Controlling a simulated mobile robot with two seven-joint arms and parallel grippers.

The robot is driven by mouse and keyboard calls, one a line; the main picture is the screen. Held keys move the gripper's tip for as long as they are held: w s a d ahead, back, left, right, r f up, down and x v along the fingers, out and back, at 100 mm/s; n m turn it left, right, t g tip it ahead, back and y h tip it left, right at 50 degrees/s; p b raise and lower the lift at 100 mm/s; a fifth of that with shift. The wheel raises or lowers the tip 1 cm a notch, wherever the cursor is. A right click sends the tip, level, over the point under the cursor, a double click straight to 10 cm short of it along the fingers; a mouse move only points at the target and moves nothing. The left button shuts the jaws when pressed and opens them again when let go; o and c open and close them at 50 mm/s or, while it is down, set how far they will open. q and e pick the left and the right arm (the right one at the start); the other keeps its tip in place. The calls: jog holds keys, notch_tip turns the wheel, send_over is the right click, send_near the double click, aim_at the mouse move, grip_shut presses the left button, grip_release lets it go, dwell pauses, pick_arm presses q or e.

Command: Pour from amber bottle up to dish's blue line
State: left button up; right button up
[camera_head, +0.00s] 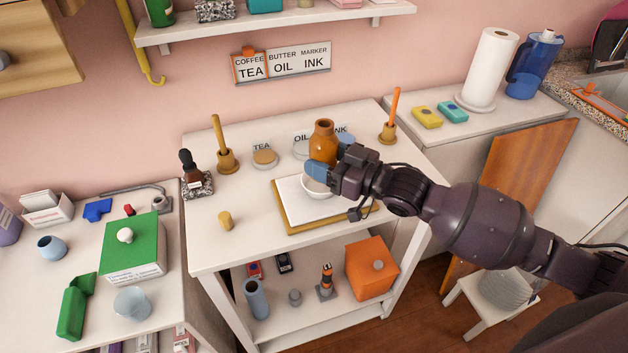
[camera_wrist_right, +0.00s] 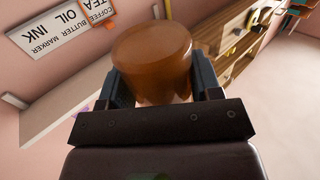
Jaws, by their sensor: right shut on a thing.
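The amber bottle (camera_head: 323,140) is held roughly upright, mouth up, above the back of the white table. My right gripper (camera_head: 325,166) is shut around it. In the right wrist view the bottle (camera_wrist_right: 152,62) fills the space between the two fingers of the right gripper (camera_wrist_right: 155,88). The white dish (camera_head: 316,188) sits on a white sheet on the wood-edged board, just below and in front of the gripper, which partly covers it. The blue line on the dish and the liquid level cannot be made out. My left gripper is not in view.
Small pots with TEA (camera_head: 264,157) and OIL (camera_head: 301,150) labels stand at the back of the table. A brush holder (camera_head: 227,160) and a dark-topped bottle (camera_head: 187,165) stand left, a second brush holder (camera_head: 388,132) right.

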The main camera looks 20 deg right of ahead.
jog(key=shift+s+a+f+m+b, duration=0.15)
jog(key=shift+f+m+b, duration=0.15)
jog(key=shift+f, duration=0.2)
jog(key=shift+s+a+f+m+b, duration=0.1)
jog(key=shift+s+f+m+b, duration=0.1)
jog(key=shift+f+m, duration=0.2)
jog(key=shift+s+a+f+m+b, duration=0.1)
jog(key=shift+f+m+b, duration=0.15)
jog(key=shift+f, duration=0.25)
jog(key=shift+s+a+r+m+p, duration=0.1)
jog(key=shift+s+r+m+p, duration=0.05)
jog(key=shift+r+m+p, duration=0.3)
jog(key=shift+s+a+r+m, duration=0.15)
jog(key=shift+s+m, duration=0.1)
jog(key=shift+m, duration=0.25)
jog(key=shift+s+a+f+m+g+b, duration=0.15)
jog(key=shift+f+m+g+b, duration=0.15)
jog(key=shift+f+m+g, duration=0.15)
jog(key=shift+s+a+f+m, duration=0.2)
jog(key=shift+s+m, duration=0.05)
jog(key=shift+m, duration=0.4)
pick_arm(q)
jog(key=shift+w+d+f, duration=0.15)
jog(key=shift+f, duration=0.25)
